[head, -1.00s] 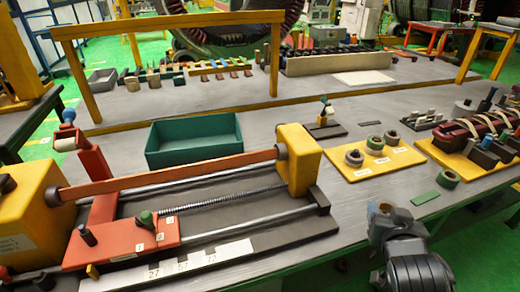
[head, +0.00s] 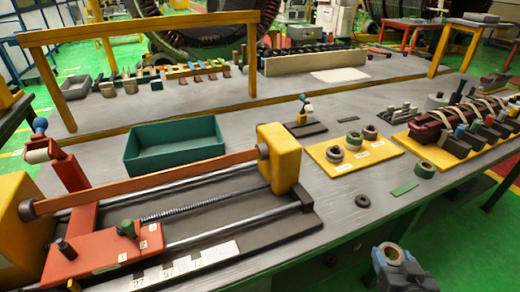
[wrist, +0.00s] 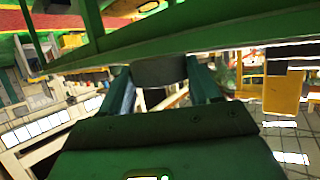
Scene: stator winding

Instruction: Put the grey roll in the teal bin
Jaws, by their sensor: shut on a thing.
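The grey roll (head: 392,253) is a short ring with a tan core. My gripper (head: 391,262) is shut on it at the lower right of the head view, beside the table's front edge and above the green floor. In the wrist view the grey roll (wrist: 160,71) shows as a dark grey block between the two teal fingers. The teal bin (head: 175,160) is an open rectangular tray on the table behind the winding machine, left of centre in the head view. It looks empty, and my gripper is well to its right and nearer the camera.
The orange-and-yellow winding machine (head: 285,172) stands in front of the bin. A dark ring (head: 362,200) lies on the table near the edge. A green beam (wrist: 220,40) crosses the wrist view.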

